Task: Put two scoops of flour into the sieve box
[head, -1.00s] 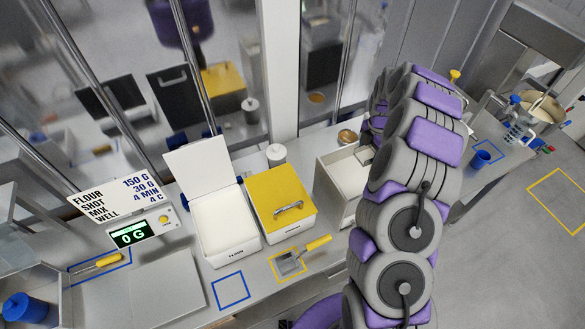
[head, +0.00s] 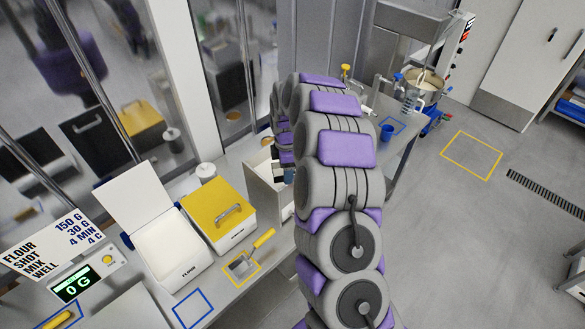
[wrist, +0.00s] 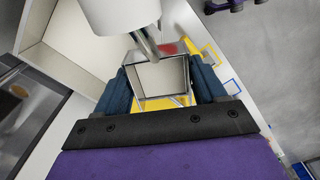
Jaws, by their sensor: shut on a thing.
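The flour bin (head: 185,272) in the head view has its white lid (head: 135,200) raised and white flour inside. A metal scoop with a yellow handle (head: 265,238) lies in a yellow outline on the counter. An open white box (head: 258,192), perhaps the sieve box, stands beside my gripper (head: 287,175), mostly hidden by my arm. In the wrist view, my gripper's blue fingers (wrist: 162,90) are shut on a square grey framed thing (wrist: 163,78). I cannot tell what it is. A white cylinder (wrist: 122,12) with a metal stem shows just above it.
A yellow-lidded bin (head: 213,200) stands beside the flour bin. A scale (head: 75,285) reads 0 G beside a recipe sign (head: 45,235). An empty blue outline (head: 192,308) marks the counter. A blue cup (head: 386,132) and a mixer (head: 420,85) are farther right. Open floor lies at right.

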